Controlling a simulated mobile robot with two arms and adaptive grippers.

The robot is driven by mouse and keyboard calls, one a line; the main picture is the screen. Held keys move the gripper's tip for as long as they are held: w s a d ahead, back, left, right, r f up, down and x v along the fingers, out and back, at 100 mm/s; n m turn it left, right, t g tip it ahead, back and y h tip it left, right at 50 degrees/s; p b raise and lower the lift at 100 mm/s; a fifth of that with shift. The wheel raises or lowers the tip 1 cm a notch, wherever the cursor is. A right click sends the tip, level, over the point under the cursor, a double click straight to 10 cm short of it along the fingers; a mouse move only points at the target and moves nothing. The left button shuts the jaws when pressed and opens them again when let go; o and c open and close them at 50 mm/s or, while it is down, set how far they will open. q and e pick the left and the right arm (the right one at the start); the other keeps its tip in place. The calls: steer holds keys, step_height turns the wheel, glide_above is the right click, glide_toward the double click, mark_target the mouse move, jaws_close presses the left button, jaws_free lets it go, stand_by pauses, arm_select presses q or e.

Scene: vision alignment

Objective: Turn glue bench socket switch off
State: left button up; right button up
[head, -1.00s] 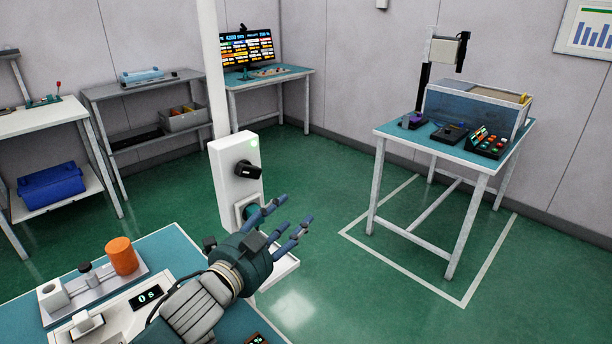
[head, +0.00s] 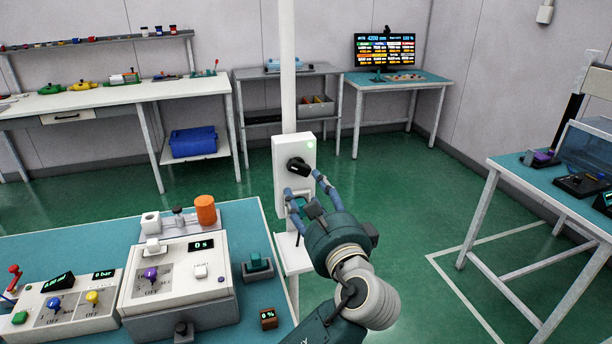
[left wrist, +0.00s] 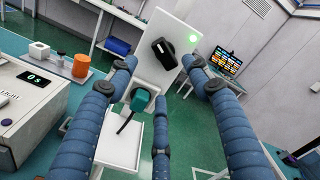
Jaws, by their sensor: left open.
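The white socket switch box (head: 281,156) stands on a white post beyond the glue bench (head: 230,222). Its black rotary knob (head: 298,167) sits at mid-height, turned at a slant, with a lit green lamp (head: 311,141) above it. In the left wrist view the box's knob (left wrist: 163,50) and lamp (left wrist: 174,38) show clearly. A green plug (left wrist: 140,99) with a dark cable is in the socket below the knob. My left gripper (head: 305,186) is open, its blue fingers spread in front of the box's lower part. Contact with the knob cannot be told. My right gripper is out of view.
The glue bench holds a white unit with a display (head: 201,245), an orange cylinder (head: 206,209) and small control boxes. A white shelf (head: 295,254) juts out below the socket. Another table (head: 518,174) stands at right. Green floor lies free between them.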

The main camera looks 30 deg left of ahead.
mark_target(300, 174)
arm_select(q)
steer(key=p+x, duration=0.1)
steer(key=x, duration=0.4)
steer(key=shift+w+a+r, duration=0.1)
steer(key=shift+w, duration=0.3)
steer(key=shift+w+a, duration=0.35)
steer(key=shift+a, duration=0.1)
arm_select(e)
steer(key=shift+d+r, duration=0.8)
